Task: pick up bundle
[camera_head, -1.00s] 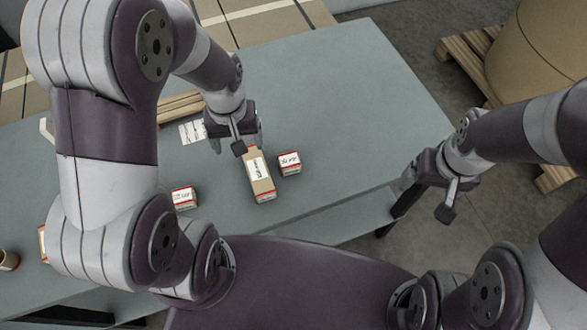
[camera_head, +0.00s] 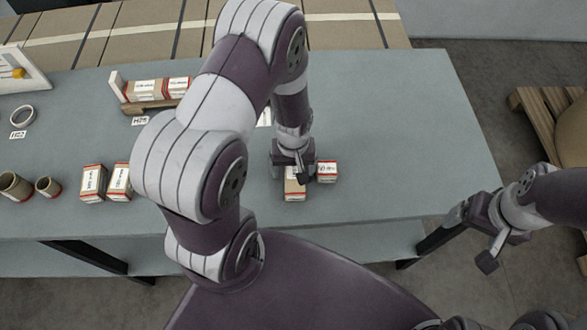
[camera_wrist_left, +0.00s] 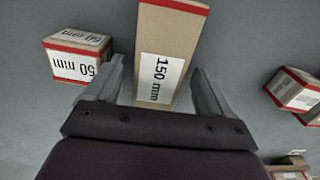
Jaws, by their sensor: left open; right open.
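No thing in view is marked as a bundle. A long kraft box with red ends, labelled 150 mm (camera_wrist_left: 160,75), lies between the open fingers of my left gripper (camera_wrist_left: 155,88) in the left wrist view, with gaps at its sides. In the head view the box's near end (camera_head: 294,188) shows below my left gripper (camera_head: 290,170), which hides the rest. A shorter 50 mm box (camera_head: 327,171) sits just right of it; it also shows in the left wrist view (camera_wrist_left: 76,58). My right gripper (camera_head: 474,237) is open and empty, off the table's right edge.
Two small boxes (camera_head: 93,183) (camera_head: 119,182) stand left on the grey table (camera_head: 400,130). A wooden rack (camera_head: 150,106) holds boxes at the back. The table's right side is clear. A pallet (camera_head: 545,120) stands beyond.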

